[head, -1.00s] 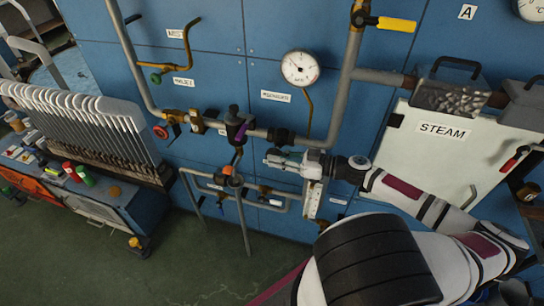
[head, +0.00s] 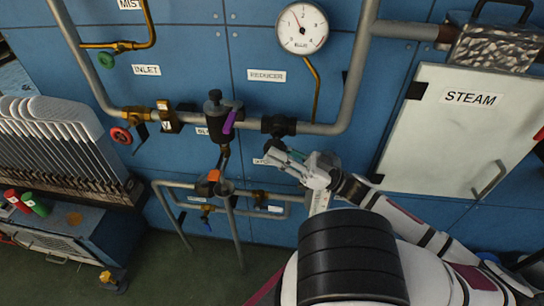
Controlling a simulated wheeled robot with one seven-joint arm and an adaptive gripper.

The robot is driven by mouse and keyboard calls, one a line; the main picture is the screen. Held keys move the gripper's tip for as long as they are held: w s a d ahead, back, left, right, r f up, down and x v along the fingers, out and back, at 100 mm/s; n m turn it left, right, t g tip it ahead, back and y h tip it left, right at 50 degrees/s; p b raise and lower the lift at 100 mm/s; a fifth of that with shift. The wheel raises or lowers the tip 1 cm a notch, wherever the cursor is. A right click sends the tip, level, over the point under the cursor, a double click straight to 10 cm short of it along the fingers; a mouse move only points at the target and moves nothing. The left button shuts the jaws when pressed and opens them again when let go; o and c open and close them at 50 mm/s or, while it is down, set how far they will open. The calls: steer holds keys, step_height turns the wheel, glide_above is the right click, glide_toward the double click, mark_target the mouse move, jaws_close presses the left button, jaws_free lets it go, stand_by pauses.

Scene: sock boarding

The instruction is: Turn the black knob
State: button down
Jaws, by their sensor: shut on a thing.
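The black knob (head: 274,144) hangs under a black reducer body (head: 278,126) on the grey horizontal pipe, below the round gauge (head: 302,28) and the REDUCER label (head: 266,76). My gripper (head: 275,155) reaches up to it from the lower right. Its grey fingers are shut on the black knob, just under the pipe. The fingers partly hide the knob, so its turn angle cannot be read. The gauge needle points up and slightly left.
A valve with a purple lever (head: 230,120) stands left of the reducer. A red handwheel (head: 121,135) is farther left. Lower pipes (head: 250,194) run below my gripper. A white STEAM panel (head: 450,130) is at right, a rack of white boards (head: 60,140) at left.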

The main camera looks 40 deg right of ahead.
steer(key=shift+w+b, duration=0.1)
steer(key=shift+b, duration=0.45)
steer(key=c, duration=1.5)
jaws_free()
steer(key=shift+f, duration=0.1)
steer(key=s+d, duration=0.3)
steer(key=s, duration=0.1)
steer(key=s+d+f, duration=0.1)
steer(key=s+d, duration=0.2)
steer(key=s, duration=0.1)
steer(key=s+d+f, duration=0.1)
steer(key=s+d, duration=0.3)
steer(key=s, duration=0.1)
steer(key=shift+f, duration=0.25)
